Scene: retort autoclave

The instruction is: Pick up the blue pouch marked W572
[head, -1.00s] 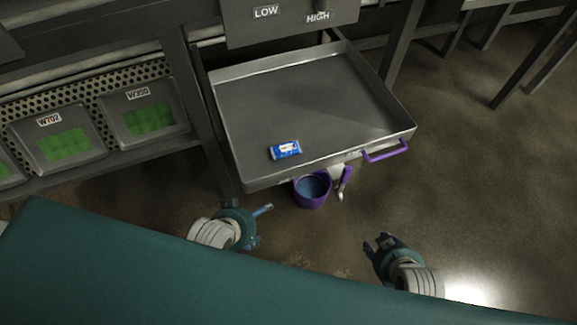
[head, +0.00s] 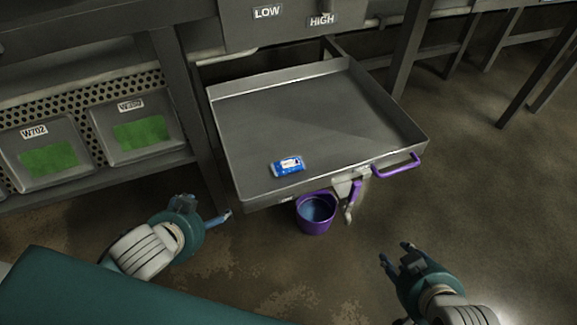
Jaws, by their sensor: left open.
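A small blue pouch (head: 287,166) with a white label lies flat in the grey pulled-out tray (head: 320,115), near its front left edge. Its marking is too small to read. My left gripper (head: 207,210) is open and empty, in front of the tray's left front corner and apart from the pouch. My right gripper (head: 396,254) has its fingers apart and is empty, in front of the tray to the right. Neither gripper touches the tray or the pouch.
A purple bucket (head: 315,214) hangs or stands below the tray's front, by a purple-handled tool (head: 354,195). A purple handle (head: 397,166) juts from the tray front. Bins with green contents (head: 48,160) sit on the left shelf. The tray is otherwise bare.

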